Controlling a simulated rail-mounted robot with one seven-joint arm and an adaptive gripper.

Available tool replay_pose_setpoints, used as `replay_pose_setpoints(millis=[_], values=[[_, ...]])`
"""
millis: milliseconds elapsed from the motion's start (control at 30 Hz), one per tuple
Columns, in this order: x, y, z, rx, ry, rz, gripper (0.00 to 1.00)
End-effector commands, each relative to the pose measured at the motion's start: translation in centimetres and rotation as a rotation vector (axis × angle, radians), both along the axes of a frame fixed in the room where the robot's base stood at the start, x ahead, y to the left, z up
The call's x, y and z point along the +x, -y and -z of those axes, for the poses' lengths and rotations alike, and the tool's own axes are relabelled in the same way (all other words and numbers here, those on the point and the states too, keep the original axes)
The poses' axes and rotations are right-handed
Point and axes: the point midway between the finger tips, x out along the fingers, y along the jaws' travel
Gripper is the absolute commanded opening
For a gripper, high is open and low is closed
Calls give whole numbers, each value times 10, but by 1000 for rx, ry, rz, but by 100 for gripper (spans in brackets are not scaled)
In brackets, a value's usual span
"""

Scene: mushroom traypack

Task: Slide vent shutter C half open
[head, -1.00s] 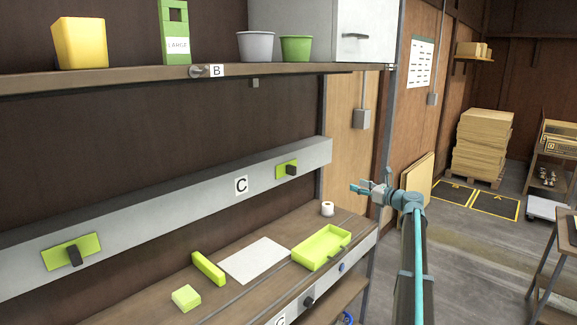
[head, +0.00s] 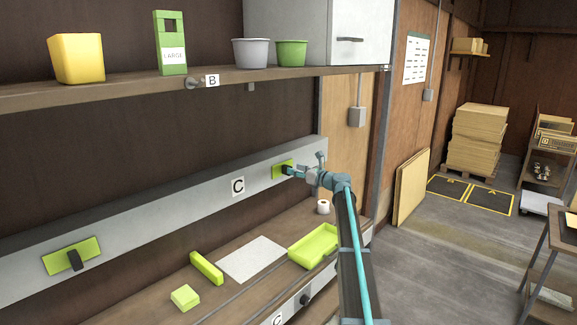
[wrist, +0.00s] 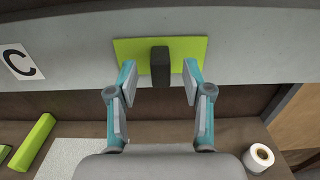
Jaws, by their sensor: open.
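A grey rail (head: 180,207) with a label C (head: 238,186) runs along the back wall. Near its right end is a green shutter plate (head: 278,171) with a dark knob, partly hidden by my gripper (head: 290,171) in the head view. In the wrist view the green plate (wrist: 186,48) carries the upright black knob (wrist: 160,66). My gripper (wrist: 159,84) is open, its two fingers on either side of the knob with a gap showing on each side. A second green plate (head: 88,247) with a dark handle (head: 75,260) sits at the rail's left end.
Below on the bench lie a green tray (head: 292,258), a white sheet (head: 250,260), a green bar (head: 207,267), a green block (head: 185,297) and a white roll (head: 323,207). Above, a shelf (head: 130,89) holds pots and a green LARGE box (head: 172,60).

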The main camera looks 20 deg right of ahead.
Motion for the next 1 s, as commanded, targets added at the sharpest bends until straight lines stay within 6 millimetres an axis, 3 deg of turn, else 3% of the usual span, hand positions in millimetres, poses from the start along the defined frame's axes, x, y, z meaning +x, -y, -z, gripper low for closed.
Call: replay_pose_setpoints(millis=[100,300,700,1000], values=[[20,-8,-2,0,-1,-2,50],[38,-17,-1,0,-1,-1,50],[42,-19,1,0,0,0,50],[42,-19,0,0,0,-1,0]])
